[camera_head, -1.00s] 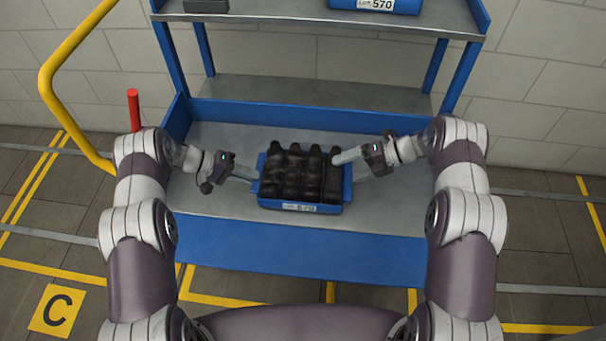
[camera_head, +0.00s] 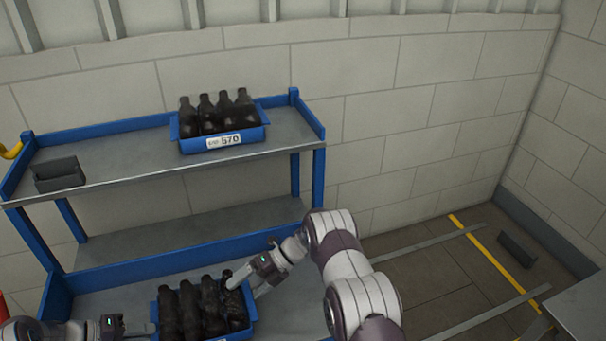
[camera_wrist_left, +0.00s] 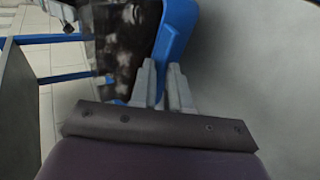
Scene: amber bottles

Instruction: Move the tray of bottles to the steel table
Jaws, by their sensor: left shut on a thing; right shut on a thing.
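A blue tray (camera_head: 250,304) with dark amber bottles (camera_head: 190,312) is over the lower shelf of a blue-framed rack, at the bottom of the head view. My left gripper (camera_head: 143,329) is shut on its left end, and my right gripper (camera_head: 246,279) is shut on its right end. In the left wrist view, the blue tray wall (camera_wrist_left: 178,38) is at my left fingertips (camera_wrist_left: 162,85). I cannot tell if the tray touches the shelf. A grey surface, maybe the steel table (camera_head: 585,305), shows at the right lower edge.
The rack's upper shelf (camera_head: 130,163) holds a second blue tray (camera_head: 190,146) of bottles, labelled 570, and a small dark bin (camera_head: 58,178). A dark object (camera_head: 517,249) lies on the floor near the right wall. Floor between rack and grey surface looks clear.

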